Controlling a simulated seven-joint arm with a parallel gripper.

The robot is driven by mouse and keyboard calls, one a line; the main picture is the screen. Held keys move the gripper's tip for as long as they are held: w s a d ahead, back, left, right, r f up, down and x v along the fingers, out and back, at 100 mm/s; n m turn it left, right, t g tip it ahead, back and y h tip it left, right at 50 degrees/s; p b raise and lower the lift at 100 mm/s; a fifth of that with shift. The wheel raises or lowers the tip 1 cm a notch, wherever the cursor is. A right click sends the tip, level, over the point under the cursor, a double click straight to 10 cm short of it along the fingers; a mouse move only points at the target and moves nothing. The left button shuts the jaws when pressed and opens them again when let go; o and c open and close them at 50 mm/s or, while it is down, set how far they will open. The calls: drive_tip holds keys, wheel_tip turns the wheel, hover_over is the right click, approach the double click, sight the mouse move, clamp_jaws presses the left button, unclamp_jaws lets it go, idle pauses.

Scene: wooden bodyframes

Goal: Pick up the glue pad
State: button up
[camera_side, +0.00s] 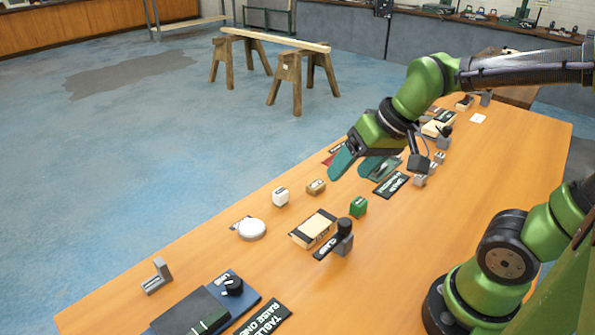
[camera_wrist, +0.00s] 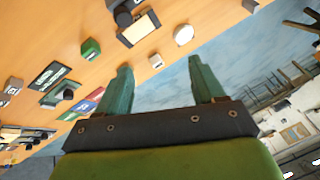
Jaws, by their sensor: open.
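No label that I can read marks the glue pad, so I cannot tell for sure which thing it is. A round white disc (camera_side: 251,230) lies flat on the table left of the middle; it also shows in the wrist view (camera_wrist: 184,35). A flat tan pad with dark bands (camera_side: 314,228) lies to its right, and it shows at the top of the wrist view (camera_wrist: 139,29). My gripper (camera_side: 352,174) is open and empty above the table, behind and to the right of both.
A white block (camera_side: 280,196), a brown block (camera_side: 316,187) and a green cube (camera_side: 358,207) stand near the pad. A black knob on a grey base (camera_side: 343,238) stands close to the pad's right. A grey bracket (camera_side: 157,277) lies further left. Table left of the disc is mostly clear.

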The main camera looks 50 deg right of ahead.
sight(280, 191)
drive_tip(key=w+d+f+n+g+h, duration=0.1)
drive_tip(key=w+d+f+n, duration=0.15)
drive_tip(key=w, duration=0.55)
drive_tip(key=w+d+f+n+h, duration=0.1)
drive_tip(key=w+f, duration=0.2)
drive_tip(key=w, duration=0.6)
drive_tip(key=shift+n, duration=0.25)
drive_tip(key=x, duration=1)
drive_tip(key=shift+s+f, duration=0.15)
drive_tip(key=shift+f, duration=0.2)
drive_tip(key=shift+a+x, duration=0.2)
drive_tip(key=shift+x, duration=2.85)
drive_tip(key=shift+r, duration=0.1)
drive_tip(key=c, duration=1)
drive_tip(key=shift+r, duration=0.15)
drive_tip(key=shift+c, duration=0.2)
